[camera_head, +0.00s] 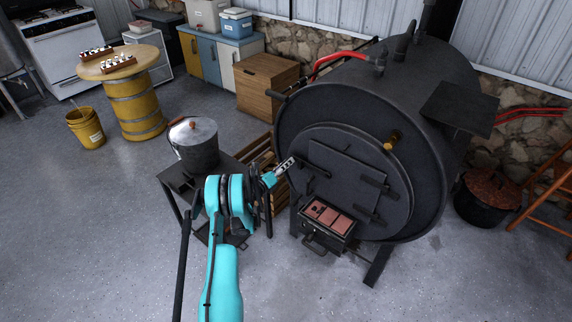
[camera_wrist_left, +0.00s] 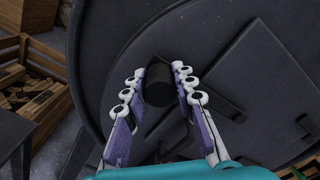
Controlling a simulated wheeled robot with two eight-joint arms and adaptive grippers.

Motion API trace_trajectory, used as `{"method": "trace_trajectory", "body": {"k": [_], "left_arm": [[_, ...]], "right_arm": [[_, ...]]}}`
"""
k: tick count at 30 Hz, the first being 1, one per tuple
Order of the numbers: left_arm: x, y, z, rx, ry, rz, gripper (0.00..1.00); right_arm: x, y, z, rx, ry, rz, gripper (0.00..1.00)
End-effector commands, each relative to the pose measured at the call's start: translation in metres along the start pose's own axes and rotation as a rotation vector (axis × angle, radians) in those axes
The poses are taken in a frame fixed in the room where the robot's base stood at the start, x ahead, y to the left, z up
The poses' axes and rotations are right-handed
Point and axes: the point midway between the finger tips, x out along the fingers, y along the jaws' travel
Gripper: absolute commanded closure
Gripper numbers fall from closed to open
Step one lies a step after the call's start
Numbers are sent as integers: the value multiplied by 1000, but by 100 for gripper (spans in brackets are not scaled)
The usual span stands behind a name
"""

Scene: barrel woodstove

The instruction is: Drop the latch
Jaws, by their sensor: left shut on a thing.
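The barrel stove (camera_head: 425,95) stands on legs at the right, its round front facing me. Its square door (camera_head: 345,172) is black, with hinge bars (camera_head: 372,181) on the right side. The black latch (camera_head: 317,169) reaches from the door's left side toward my left gripper (camera_head: 288,164). In the left wrist view the latch's dark cylindrical end (camera_wrist_left: 159,88) sits between the two finger rows of my left gripper (camera_wrist_left: 160,76). The gripper is shut on it. The arm partly hides what lies behind it. My right gripper is in neither view.
A drawer-like tray (camera_head: 328,217) with reddish blocks juts out below the door. A lidded pot (camera_head: 193,140) stands on a dark stand left of my arm. A wooden crate (camera_wrist_left: 30,85) is beside the stove. The front floor is clear.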

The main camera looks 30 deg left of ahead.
Motion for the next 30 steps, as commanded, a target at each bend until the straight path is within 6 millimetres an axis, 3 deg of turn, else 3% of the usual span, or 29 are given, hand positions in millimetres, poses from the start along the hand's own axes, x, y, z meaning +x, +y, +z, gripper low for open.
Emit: {"method": "trace_trajectory", "body": {"k": [3,4,6,17,30], "left_arm": [[0,1,-2,4,3,2,100],[0,1,-2,4,3,2,69],[0,1,-2,4,3,2,52],[-5,1,-1,3,1,2,52],[-69,1,-1,3,1,2,52]], "right_arm": [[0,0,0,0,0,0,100],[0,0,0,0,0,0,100],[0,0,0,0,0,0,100],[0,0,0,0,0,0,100],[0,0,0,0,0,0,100]]}}
